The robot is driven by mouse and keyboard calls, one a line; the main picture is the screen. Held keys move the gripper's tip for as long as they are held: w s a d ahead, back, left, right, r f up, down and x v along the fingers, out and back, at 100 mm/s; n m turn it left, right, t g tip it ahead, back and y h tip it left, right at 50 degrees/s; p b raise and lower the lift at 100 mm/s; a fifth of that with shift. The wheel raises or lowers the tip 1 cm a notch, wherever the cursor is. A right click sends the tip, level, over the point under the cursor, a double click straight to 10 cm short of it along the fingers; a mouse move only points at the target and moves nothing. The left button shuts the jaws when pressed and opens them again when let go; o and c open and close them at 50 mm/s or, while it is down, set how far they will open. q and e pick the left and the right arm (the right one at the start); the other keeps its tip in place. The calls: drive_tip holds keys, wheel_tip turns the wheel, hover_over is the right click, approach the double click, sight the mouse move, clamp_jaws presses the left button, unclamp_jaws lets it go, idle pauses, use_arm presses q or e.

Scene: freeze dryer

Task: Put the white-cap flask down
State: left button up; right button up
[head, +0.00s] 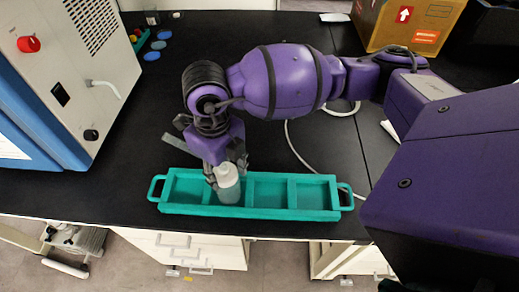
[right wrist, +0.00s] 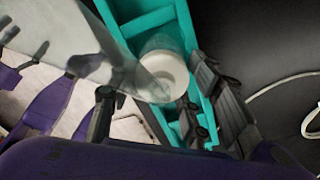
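The white-cap flask (head: 228,188) stands roughly upright at the teal tray (head: 318,214), over the second compartment from the left. Its lower part seems to be inside that compartment; whether its base touches the floor of the tray cannot be seen. In the right wrist view the round white cap (right wrist: 163,76) faces the camera. My right gripper (head: 226,166) is over the tray with its fingers spread on either side of the flask. In the right wrist view a gap shows between the left finger and the flask. My left gripper is not in view.
The other tray compartments look empty. The freeze dryer (head: 85,60) stands at the left, with several coloured discs (head: 152,56) beside it. A pale cable (head: 290,145) runs behind the tray. The tray lies near the bench's front edge.

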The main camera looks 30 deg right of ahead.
drive_tip(key=o, duration=0.4)
drive_tip(key=shift+w+r, duration=0.1)
drive_tip(key=shift+c, duration=0.2)
drive_tip(key=shift+r, duration=0.3)
wheel_tip(320, 180, up, 12)
drive_tip(key=shift+f, duration=0.15)
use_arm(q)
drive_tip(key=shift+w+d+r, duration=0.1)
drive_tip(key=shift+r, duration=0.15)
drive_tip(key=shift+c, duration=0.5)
use_arm(e)
drive_tip(key=shift+f, duration=0.1)
idle(0.3)
